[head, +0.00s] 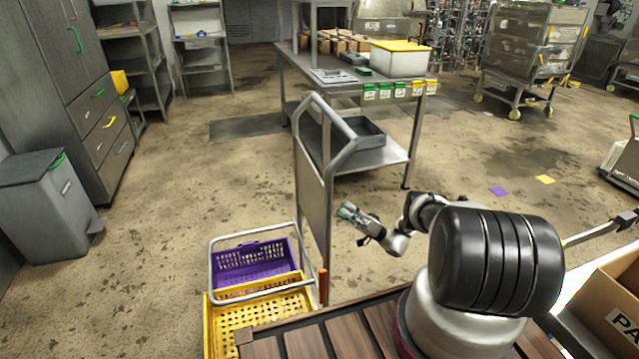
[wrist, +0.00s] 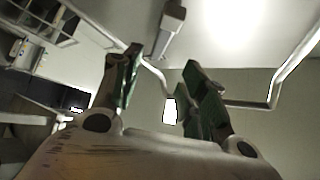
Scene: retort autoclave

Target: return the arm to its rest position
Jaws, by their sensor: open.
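My gripper (head: 349,213) is at the end of my arm, stretched out to the left of my black arm link in the head view. It is near the grey upright panel of a cart (head: 314,185), and I cannot tell whether it touches it. In the wrist view the green-padded fingers of my gripper (wrist: 160,88) stand apart with nothing between them.
A yellow crate (head: 222,321) and a purple crate (head: 232,265) sit by the cart at the lower left. A steel table (head: 290,62) stands beyond it. A cardboard box (head: 598,300) is at the lower right. Open floor (head: 500,150) lies behind my arm.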

